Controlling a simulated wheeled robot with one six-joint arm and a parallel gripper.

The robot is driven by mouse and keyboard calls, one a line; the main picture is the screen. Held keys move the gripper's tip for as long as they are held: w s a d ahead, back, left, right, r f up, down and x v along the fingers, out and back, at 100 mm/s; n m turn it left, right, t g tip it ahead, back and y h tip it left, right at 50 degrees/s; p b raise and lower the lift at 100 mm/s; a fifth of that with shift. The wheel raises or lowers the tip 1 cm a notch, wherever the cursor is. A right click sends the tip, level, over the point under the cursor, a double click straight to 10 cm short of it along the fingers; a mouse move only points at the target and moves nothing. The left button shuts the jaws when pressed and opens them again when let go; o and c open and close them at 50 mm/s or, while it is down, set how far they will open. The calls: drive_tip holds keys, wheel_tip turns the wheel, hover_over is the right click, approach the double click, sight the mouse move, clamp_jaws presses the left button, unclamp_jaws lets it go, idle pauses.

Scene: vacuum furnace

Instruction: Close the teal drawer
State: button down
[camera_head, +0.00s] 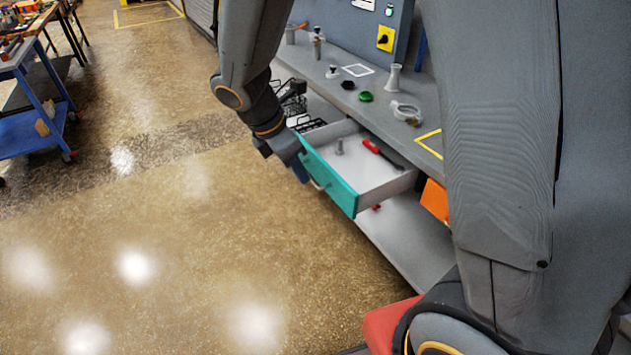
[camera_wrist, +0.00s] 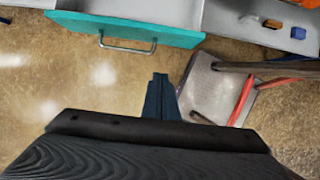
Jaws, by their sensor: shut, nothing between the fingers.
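The teal drawer (camera_head: 330,179) is pulled out from under the grey workbench in the head view. My gripper (camera_head: 302,178) is close to the drawer front's left part in the head view, partly hidden by my arm. In the wrist view my gripper (camera_wrist: 161,82) has its fingers together and empty, apart from the handle and to its lower right.
The floor before the drawer is clear.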

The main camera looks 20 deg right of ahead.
drive_tip(key=shift+w+d+f+p, duration=0.1)
drive_tip(key=shift+w+d+f, duration=0.2)
drive_tip(key=shift+d+f, duration=1.05)
drive_tip(key=shift+w+d+f+p, duration=0.15)
drive_tip(key=shift+w+d+f, duration=0.15)
drive_tip(key=shift+d+f, duration=1)
drive_tip(key=shift+w+d+f+p, duration=0.1)
drive_tip(key=shift+w+d+f, duration=0.2)
drive_tip(key=shift+d+f, duration=1.05)
drive_tip(key=shift+a+f, duration=0.25)
drive_tip(key=shift+a, duration=0.05)
